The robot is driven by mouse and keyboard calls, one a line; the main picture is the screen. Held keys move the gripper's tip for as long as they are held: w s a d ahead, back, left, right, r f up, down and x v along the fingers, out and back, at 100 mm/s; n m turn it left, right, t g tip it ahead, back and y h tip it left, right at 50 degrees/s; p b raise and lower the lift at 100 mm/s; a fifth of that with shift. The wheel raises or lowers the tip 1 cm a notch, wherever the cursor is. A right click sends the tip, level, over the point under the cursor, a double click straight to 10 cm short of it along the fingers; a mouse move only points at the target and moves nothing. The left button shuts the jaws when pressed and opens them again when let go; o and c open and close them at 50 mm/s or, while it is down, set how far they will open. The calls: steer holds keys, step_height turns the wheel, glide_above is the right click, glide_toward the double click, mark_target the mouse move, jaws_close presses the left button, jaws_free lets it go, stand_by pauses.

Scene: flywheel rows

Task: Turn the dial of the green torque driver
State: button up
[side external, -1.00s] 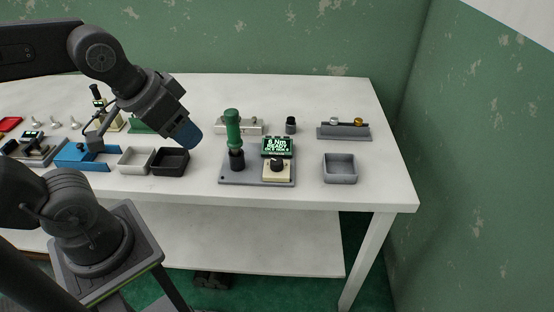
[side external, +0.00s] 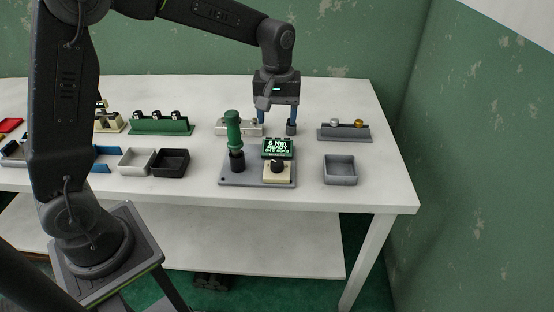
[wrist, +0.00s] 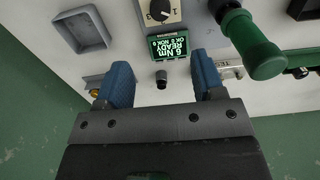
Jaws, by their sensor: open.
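The green torque driver (side external: 233,130) stands upright in a grey base plate (side external: 228,180). It also shows in the wrist view (wrist: 255,45) at upper right. A cream box with a black dial (side external: 278,166) sits on the same plate, in front of a lit display (side external: 278,147) reading "6 Nm READY". The dial (wrist: 159,10) is partly cut off at the top of the wrist view. My gripper (side external: 276,123) is open and empty, pointing down behind the display. In the wrist view, a small dark cylinder (wrist: 161,80) appears between its blue fingers (wrist: 160,63).
A grey tray (side external: 340,181) lies right of the plate. A grey rack (side external: 344,134) with small parts stands behind it. Black (side external: 171,174) and white (side external: 124,168) trays and a green rack (side external: 161,126) lie to the left. The table's right front is clear.

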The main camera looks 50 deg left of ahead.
mark_target(277, 162)
step_height(277, 162, down, 14)
steer(key=shift+r, duration=0.1)
stand_by(0.4)
steer(key=shift+c, duration=0.2)
steer(key=c, duration=0.9)
steer(key=shift+o, duration=0.2)
steer(key=shift+m, duration=0.3)
steer(key=m, duration=1.1)
